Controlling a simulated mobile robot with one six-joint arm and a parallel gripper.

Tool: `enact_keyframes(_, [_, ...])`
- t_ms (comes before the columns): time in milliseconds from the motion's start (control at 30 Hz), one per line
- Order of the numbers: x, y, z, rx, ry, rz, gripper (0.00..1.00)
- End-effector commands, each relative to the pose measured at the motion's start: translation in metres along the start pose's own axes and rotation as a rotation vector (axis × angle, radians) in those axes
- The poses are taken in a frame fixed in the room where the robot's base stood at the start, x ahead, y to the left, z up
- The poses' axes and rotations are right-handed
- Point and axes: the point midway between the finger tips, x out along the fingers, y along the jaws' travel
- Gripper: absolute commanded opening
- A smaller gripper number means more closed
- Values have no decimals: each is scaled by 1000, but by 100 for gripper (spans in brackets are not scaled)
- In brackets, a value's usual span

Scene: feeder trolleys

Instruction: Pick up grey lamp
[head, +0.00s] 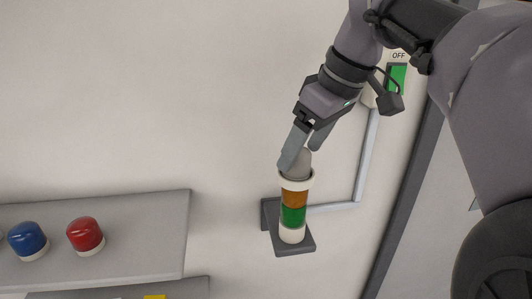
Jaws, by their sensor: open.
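The grey lamp (297,164) is the top piece of a stacked signal light on a small dark wall bracket (296,249). Below it are a pale ring, an orange section (294,197) and a green section (293,215) on a white base. My gripper (302,158) comes down from the upper right, tilted. Its two fingers are apart, at the sides of the grey lamp's upper part. The left finger overlaps the lamp's left edge in the picture. Whether either finger touches the lamp cannot be told.
A grey shelf (120,225) at lower left holds a blue lamp (27,239) and a red lamp (85,234). A conduit (363,160) runs from the bracket up to a green switch (396,77) marked OFF. The wall left of my gripper is clear.

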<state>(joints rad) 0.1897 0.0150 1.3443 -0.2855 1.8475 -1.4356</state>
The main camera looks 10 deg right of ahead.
Motion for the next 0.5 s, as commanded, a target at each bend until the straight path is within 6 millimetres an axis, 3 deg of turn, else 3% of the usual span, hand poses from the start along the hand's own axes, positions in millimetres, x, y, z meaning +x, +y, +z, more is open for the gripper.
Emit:
enact_keyframes(133, [22,0,0,-1,0,-1,74])
enact_keyframes(367, [23,0,0,-1,0,0,72])
enact_keyframes(500, [23,0,0,-1,0,0,45])
